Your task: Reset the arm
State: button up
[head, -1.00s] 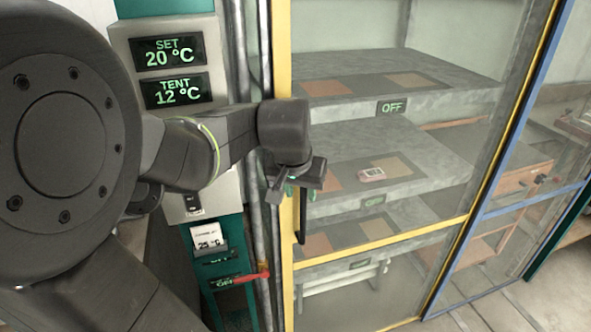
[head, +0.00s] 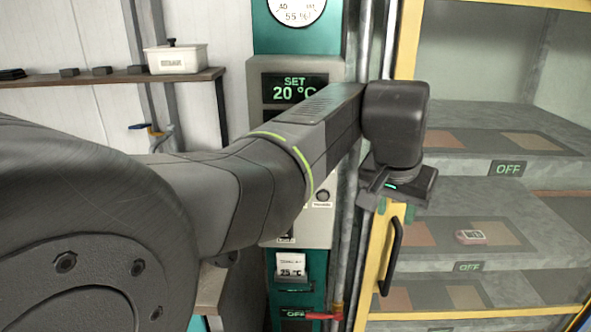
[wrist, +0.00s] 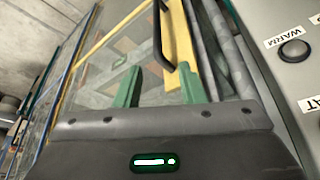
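My arm reaches across the head view from the lower left. My gripper (head: 396,211) hangs at its end, in front of the yellow door frame (head: 408,45) of the glass cabinet and just above the black door handle (head: 393,257). In the wrist view its two green fingers (wrist: 160,88) stand apart with nothing held between them. The glass and the yellow frame (wrist: 177,40) show behind them, and the black handle (wrist: 158,35) lies beyond the fingertips. I cannot tell how near the fingers are to the door.
Behind the arm is a control panel with a SET 20 °C display (head: 295,88). A red lever (head: 318,316) is below it. A pinkish device (head: 470,237) lies on a cabinet shelf. A wall shelf (head: 110,77) with a white box (head: 176,58) is at the left.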

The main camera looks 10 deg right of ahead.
aim_at(395, 243)
jog(key=x, duration=1.4)
jog(key=shift+d+r, duration=0.1)
